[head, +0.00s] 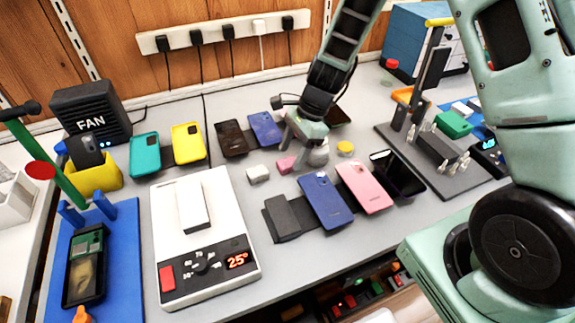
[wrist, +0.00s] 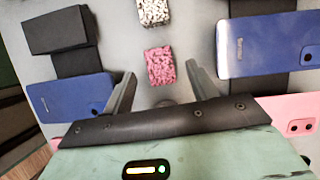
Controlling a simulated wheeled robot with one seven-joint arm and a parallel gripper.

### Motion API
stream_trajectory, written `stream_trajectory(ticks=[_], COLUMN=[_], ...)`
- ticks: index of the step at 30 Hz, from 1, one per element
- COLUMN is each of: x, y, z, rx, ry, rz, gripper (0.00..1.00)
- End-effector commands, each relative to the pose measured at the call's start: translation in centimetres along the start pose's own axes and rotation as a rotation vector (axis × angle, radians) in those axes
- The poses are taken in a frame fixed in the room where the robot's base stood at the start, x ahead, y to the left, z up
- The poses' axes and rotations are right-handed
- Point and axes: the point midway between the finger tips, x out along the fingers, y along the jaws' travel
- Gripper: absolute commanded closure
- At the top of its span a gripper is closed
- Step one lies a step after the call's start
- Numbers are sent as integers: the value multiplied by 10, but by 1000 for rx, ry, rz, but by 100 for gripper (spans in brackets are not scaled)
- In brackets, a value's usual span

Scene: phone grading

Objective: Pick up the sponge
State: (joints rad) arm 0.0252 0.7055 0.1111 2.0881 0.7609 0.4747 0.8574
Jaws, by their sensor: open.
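A small pink textured block (head: 286,165), which looks like a sponge, lies on the grey table in the head view. It also shows in the wrist view (wrist: 160,66), lying just ahead of and between my fingertips. A similar pale, speckled block (head: 257,173) lies a little to its left; in the wrist view this block (wrist: 153,11) is farther ahead, at the top edge. My gripper (wrist: 161,77) is open and empty, with one finger on each side of the line to the pink block. In the head view my gripper (head: 300,150) is low over the table beside it.
A blue phone (head: 327,201) and a pink phone (head: 364,187) lie in front. Another blue phone (head: 265,129) and a dark phone (head: 231,138) lie behind. A rounded grey thing (head: 318,156) and a yellow cap (head: 345,148) are close by. A white scale (head: 230,211) stands left.

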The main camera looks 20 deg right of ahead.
Motion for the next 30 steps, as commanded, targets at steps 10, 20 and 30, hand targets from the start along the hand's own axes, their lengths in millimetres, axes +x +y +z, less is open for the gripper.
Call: stream_trajectory(ticks=[10, 20, 30], x=[23, 23, 19], y=[-1, 0, -1], z=[0, 0, 2], rx=[0, 0, -2], ry=[0, 0, 0], rz=[-1, -1, -2], gripper=[42, 89, 90])
